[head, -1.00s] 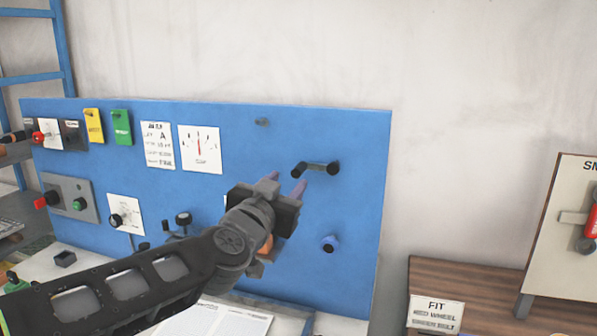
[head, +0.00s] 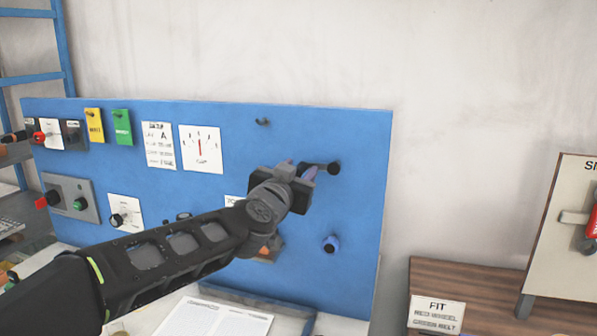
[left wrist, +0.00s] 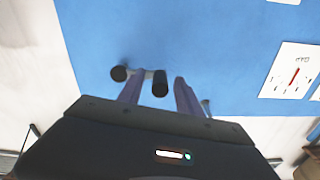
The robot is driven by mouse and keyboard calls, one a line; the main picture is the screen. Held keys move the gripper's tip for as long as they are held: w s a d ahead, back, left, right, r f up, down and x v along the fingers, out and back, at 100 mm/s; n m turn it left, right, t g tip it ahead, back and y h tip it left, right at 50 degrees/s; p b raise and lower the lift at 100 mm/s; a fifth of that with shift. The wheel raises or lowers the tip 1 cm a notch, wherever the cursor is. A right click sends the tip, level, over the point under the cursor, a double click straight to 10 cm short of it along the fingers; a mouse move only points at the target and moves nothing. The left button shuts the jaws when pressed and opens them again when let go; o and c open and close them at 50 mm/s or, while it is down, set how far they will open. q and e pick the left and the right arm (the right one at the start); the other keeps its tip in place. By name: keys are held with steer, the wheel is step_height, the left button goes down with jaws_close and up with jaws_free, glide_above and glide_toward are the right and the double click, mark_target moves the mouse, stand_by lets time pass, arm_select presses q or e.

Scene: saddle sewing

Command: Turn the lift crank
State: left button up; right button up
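The lift crank (head: 328,168) is a black bar with knobs at both ends, on the right part of the blue panel (head: 355,215). My left gripper (head: 298,172) is at the crank's left end, and its fingers hide that end in the head view. In the left wrist view the two purple fingers (left wrist: 159,92) are apart, with the black crank handle (left wrist: 160,83) between them. A gap shows on the handle's right side. The crank's other end (left wrist: 119,73) lies outside the left finger. My right gripper is not in view.
A white gauge (head: 201,148) is to the left. A wooden cabinet (head: 480,285) with a sign stands at the right. The wall right of the panel is clear.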

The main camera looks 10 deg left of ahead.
arm_select(q)
jaws_close()
stand_by(1.3)
